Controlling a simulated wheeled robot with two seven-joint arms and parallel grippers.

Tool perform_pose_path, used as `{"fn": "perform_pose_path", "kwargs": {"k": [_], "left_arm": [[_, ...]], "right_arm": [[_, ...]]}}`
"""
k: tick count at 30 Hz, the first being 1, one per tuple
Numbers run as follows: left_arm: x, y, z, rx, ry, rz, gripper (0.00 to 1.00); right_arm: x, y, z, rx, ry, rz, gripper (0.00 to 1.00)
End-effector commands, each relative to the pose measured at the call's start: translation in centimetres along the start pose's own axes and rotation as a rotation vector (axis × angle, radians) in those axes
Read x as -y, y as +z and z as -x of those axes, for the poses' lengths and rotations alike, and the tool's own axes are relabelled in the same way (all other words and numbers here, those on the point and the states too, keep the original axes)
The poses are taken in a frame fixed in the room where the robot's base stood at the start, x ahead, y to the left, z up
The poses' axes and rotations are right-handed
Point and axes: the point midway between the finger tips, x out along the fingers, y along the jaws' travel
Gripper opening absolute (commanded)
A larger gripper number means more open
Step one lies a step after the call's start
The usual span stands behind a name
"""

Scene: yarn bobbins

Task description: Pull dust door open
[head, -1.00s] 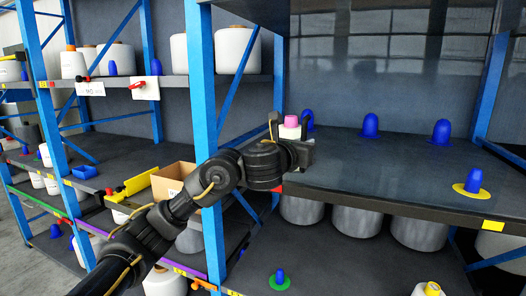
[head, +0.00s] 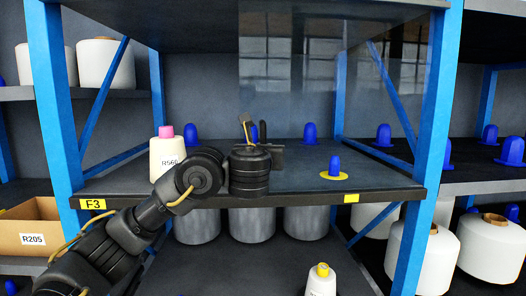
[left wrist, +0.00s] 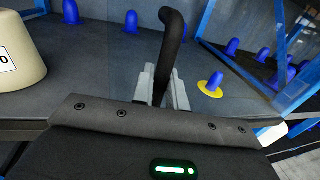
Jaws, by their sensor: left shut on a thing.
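The dust door is a see-through panel (head: 290,70) in front of the upper part of the shelf bay, its left edge near the middle of the head view. A black curved handle (left wrist: 172,50) rises between the fingers of my left gripper (left wrist: 162,88) in the left wrist view. The gripper is shut on this handle. In the head view the left gripper (head: 254,135) is above the shelf's front part, its fingers partly hidden by the wrist. My right gripper is not in view.
A cream bobbin (head: 168,160) with a pink top, labelled R560, stands on the shelf (head: 290,180) left of my gripper; it also shows in the wrist view (left wrist: 18,55). Blue pegs (head: 309,133) stand behind, one on a yellow disc (head: 333,175). Blue posts (head: 436,110) flank the bay.

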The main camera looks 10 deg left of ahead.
Motion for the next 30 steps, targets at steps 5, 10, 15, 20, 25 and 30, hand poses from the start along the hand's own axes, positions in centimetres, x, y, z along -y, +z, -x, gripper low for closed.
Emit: {"fn": "perform_pose_path", "kwargs": {"k": [5, 10, 15, 20, 25, 30], "left_arm": [[0.1, -0.2, 0.0, -0.002, -0.002, -0.003, 0.00], [0.1, -0.2, 0.0, -0.002, -0.002, -0.003, 0.18], [0.1, -0.1, 0.0, -0.002, -0.002, -0.001, 0.32], [0.1, -0.1, 0.0, -0.001, -0.001, -0.001, 0.32], [0.3, -0.1, 0.5, -0.003, -0.007, 0.001, 0.32], [0.3, -0.1, 2.5, -0.003, -0.008, 0.003, 0.32]], "right_arm": [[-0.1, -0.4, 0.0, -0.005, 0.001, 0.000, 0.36], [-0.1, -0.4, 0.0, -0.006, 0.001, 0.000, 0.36], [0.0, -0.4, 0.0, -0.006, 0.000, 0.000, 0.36], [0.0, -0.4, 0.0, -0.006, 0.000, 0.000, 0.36], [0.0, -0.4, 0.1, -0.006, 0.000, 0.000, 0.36], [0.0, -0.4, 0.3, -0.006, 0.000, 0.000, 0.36]]}}
